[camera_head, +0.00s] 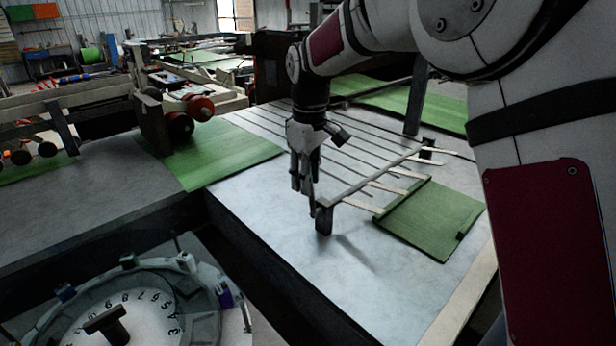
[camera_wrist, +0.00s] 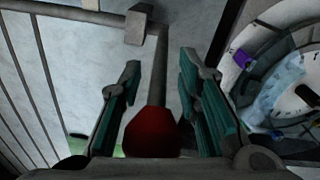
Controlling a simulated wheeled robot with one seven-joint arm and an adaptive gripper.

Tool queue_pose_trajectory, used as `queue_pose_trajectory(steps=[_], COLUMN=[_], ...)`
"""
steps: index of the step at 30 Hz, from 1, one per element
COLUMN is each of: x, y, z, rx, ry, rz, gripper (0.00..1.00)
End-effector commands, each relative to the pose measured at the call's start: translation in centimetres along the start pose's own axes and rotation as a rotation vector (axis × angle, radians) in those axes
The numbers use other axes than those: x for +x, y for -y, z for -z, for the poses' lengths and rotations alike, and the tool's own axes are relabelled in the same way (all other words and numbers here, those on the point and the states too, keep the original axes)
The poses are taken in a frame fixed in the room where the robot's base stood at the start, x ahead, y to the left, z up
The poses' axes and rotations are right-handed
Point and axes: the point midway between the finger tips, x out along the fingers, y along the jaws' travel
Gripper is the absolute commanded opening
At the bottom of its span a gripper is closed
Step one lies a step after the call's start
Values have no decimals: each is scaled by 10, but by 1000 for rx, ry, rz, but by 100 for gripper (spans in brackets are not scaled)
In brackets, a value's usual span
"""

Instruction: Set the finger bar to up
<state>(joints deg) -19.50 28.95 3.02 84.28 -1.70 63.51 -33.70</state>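The finger bar (camera_head: 372,175) spans the pale table between two dark end posts, and it also shows at the upper left of the wrist view (camera_wrist: 70,13). Pale flat fingers stick out from it towards a green sheet (camera_head: 432,220) and look roughly level. In the wrist view a grey lever rod (camera_wrist: 160,65) runs from the near end post to a red knob (camera_wrist: 152,132). My gripper (camera_head: 303,188) hangs by the near end of the bar. Its teal-padded fingers are open, one on each side of the rod and knob, with gaps visible. The head view hides the knob.
A numbered dial (camera_head: 125,315) with coloured clips stands at the lower left, beyond the table's dark edge. Another green sheet (camera_head: 215,150) and rollers (camera_head: 190,115) lie to the left. The pale tabletop (camera_head: 370,275) in front of the bar is clear.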

Motion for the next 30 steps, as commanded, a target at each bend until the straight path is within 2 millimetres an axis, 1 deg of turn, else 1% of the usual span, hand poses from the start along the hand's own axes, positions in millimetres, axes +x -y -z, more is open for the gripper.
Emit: queue_pose_trajectory(steps=[4, 7, 11, 15, 18, 21, 25, 30], x=[-5, -17, -42, -72, -90, -104, -116, -120], y=[-1, -1, -1, 0, 0, 1, 0, 0], z=[-1, 0, 0, 1, 2, 2, 2, 1], rx=[1, 1, 1, 0, -1, -2, -1, -1], ry=[1, -1, -3, -4, -5, -3, -2, -1], rz=[-1, -2, -3, -3, -2, -1, 0, 0], gripper=[31, 31, 31, 31, 31, 31, 31, 31])
